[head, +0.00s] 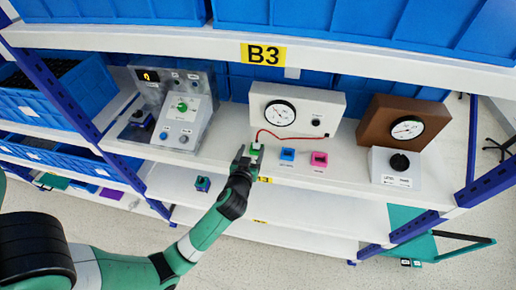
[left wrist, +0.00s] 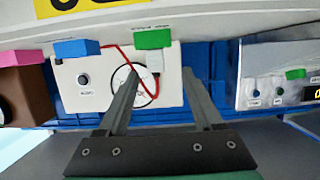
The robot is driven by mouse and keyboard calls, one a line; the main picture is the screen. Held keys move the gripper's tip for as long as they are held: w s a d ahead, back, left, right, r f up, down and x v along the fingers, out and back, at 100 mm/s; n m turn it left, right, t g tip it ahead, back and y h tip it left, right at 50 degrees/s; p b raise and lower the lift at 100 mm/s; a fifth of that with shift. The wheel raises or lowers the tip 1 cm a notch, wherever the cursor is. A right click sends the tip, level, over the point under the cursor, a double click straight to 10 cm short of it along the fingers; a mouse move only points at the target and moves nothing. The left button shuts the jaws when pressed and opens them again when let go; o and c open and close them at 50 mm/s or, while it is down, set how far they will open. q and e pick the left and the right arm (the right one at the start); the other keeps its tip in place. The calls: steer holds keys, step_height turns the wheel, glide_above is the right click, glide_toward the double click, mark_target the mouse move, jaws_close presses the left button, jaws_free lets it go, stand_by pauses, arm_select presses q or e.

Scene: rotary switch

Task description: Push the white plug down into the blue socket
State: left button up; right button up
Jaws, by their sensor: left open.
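The white plug (left wrist: 154,62) with its red cable (head: 281,136) stands at the green socket (left wrist: 153,38) and looks seated in it; in the head view the plug (head: 256,146) is partly hidden by my gripper. My left gripper (head: 247,156) is open at the green socket. In the left wrist view its two fingers (left wrist: 162,72) point toward the plug, one on each side, with no clear contact. The blue socket (head: 287,154) sits to the right on the shelf's front edge, empty; it also shows in the left wrist view (left wrist: 76,48). My right gripper is not in view.
A pink socket (head: 319,159) sits right of the blue one. A white gauge box (head: 327,102) stands behind the sockets. A brown gauge box (head: 378,118) and a knob box (head: 396,168) are at right. A control panel (head: 186,123) stands at left. An upper shelf overhangs.

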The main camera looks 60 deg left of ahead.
arm_select(q)
steer(key=x, duration=0.9)
steer(key=shift+w+d+r+b, duration=0.1)
steer(key=shift+w+d+b, duration=0.1)
steer(key=shift+w+b, duration=0.1)
steer(key=shift+s, duration=0.1)
jaws_close()
